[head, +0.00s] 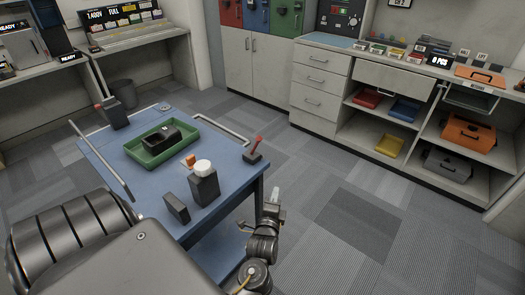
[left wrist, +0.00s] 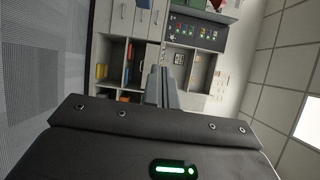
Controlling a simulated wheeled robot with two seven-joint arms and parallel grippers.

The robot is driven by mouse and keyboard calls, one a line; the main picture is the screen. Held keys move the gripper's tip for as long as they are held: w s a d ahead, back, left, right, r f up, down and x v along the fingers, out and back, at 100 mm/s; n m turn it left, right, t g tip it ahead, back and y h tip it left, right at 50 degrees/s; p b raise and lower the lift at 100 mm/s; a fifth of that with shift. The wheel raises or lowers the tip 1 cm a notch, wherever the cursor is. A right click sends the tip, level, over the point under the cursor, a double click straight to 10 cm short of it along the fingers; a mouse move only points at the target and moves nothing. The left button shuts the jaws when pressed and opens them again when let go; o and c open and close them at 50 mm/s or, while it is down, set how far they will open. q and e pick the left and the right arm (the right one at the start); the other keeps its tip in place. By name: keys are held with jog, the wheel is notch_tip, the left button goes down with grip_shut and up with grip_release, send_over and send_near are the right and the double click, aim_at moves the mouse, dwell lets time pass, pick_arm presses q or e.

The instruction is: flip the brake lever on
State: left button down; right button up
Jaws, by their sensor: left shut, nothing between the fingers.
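The brake lever (head: 257,144) has a red handle on a dark base and stands at the right corner of the blue cart (head: 226,172). Its handle leans up and to the right. My left gripper (head: 274,197) is at the lower middle of the head view, to the right of the cart and nearer to me than the lever, apart from it. Its fingers also show in the left wrist view (left wrist: 160,87), close together and empty. The lever is not visible in the left wrist view. My right gripper is not in view.
A white cart handle (head: 222,128) is behind. Shelves (head: 405,125) stand at the right. The carpet between is clear.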

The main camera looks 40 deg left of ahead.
aim_at(256, 146)
pick_arm(q)
notch_tip(256, 146, up, 7)
jog(key=s+a+y, duration=0.1)
jog(key=a+y, duration=0.1)
jog(key=shift+s+a, duration=0.15)
jog(key=shift+a, duration=0.15)
jog(key=a+p+x, duration=0.1)
jog(key=x, duration=0.5)
jog(key=s+a+p+x, duration=0.1)
jog(key=x, duration=0.5)
jog(key=shift+a+r+p, duration=0.35)
